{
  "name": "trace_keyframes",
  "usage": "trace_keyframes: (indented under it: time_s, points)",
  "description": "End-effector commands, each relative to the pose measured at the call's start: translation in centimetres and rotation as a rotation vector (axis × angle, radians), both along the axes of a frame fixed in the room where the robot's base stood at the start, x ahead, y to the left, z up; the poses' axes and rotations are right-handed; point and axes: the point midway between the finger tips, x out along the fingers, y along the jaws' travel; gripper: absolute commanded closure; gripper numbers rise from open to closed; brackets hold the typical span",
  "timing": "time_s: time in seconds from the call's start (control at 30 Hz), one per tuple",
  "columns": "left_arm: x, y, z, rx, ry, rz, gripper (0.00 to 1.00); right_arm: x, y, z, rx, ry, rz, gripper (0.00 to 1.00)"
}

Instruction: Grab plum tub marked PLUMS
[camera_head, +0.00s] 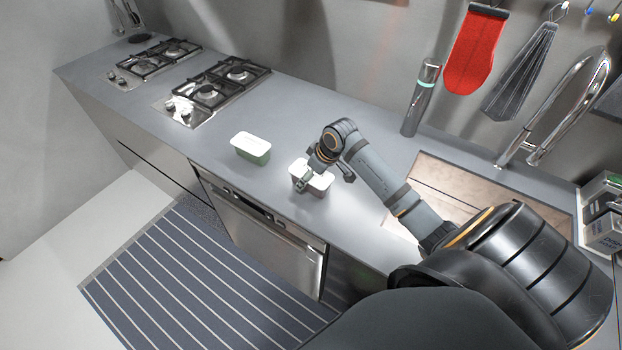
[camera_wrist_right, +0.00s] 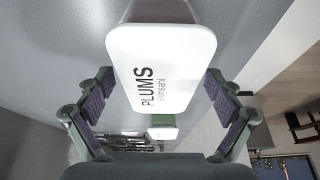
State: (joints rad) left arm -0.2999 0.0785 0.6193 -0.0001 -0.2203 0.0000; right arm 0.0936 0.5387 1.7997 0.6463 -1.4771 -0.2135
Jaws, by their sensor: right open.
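The plum tub (camera_head: 318,190) stands on the grey counter in the head view, partly hidden by my right gripper (camera_head: 325,178). Its white lid (camera_wrist_right: 165,55) reads PLUMS in the right wrist view and lies between the two fingers. My right gripper is open, with one finger on each side of the lid and a gap on both sides. I cannot tell how far down the fingers reach. A second tub (camera_head: 251,148), green with a white lid, stands to the left. My left gripper is not in view.
Two gas hobs (camera_head: 221,84) are set in the counter at the left. A dark bottle (camera_head: 421,98) stands by the back wall. The striped runner (camera_head: 190,285) lies on the floor below.

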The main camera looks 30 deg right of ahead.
Motion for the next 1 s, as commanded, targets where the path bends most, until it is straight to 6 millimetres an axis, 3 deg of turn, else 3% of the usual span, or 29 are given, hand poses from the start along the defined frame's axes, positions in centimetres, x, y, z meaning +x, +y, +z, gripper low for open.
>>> trace_keyframes:
  time_s: [0.37, 0.9, 1.0]
  points:
    - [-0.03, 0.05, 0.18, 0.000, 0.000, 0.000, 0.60, -0.01, 0.01, -0.17, 0.000, 0.000, 0.000, 0.09]
    - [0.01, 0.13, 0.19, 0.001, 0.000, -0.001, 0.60, 0.00, 0.02, -0.15, 0.000, -0.001, 0.000, 0.82]
    - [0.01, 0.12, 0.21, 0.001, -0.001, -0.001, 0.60, 0.05, 0.04, -0.06, 0.001, -0.003, 0.001, 0.85]
